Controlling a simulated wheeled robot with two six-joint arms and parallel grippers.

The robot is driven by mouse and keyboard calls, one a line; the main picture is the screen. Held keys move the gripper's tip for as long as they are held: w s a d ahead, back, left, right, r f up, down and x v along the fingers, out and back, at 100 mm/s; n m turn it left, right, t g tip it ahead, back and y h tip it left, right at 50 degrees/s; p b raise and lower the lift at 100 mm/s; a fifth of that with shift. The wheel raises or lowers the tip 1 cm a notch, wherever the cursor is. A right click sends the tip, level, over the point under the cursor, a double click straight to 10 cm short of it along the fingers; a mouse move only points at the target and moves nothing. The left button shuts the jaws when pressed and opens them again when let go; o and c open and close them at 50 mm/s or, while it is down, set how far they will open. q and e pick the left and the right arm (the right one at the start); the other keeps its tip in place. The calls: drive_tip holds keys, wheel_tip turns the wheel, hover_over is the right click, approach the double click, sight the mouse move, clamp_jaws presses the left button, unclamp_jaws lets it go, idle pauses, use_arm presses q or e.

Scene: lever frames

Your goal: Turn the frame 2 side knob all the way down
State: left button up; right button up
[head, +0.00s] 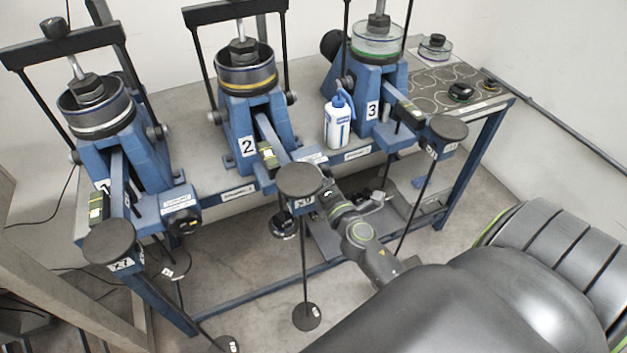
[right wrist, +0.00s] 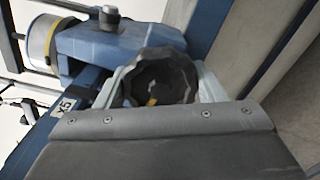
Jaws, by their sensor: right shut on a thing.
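Frame 2 (head: 234,120) is the middle blue lever frame, marked with a 2. Its side knob (right wrist: 160,75) is black and ridged, with a small yellow mark, and shows between my fingers in the right wrist view. My right gripper (right wrist: 163,86) is shut on this knob, one light finger on each side. In the head view my right gripper (head: 327,195) reaches the frame's front end from the lower right, beside the dark round plate (head: 300,180). The knob is hidden there by the gripper and plate. My left gripper is not in view.
Frame 1 (head: 150,155) stands to the left, with its own black side knob (head: 183,221). Frame 3 (head: 377,88) stands to the right. A white bottle (head: 338,122) stands on the table between frames 2 and 3. Rods with round weights hang below the levers.

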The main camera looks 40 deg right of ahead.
drive_tip(key=o, duration=1.1)
drive_tip(key=shift+s+a+f, duration=0.15)
drive_tip(key=shift+a, duration=0.15)
drive_tip(key=shift+o, duration=1.1)
drive_tip(key=shift+d, duration=0.3)
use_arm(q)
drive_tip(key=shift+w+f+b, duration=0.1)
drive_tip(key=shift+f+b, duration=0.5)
use_arm(e)
drive_tip(key=shift+v, duration=2.9)
drive_tip(key=shift+a, duration=0.1)
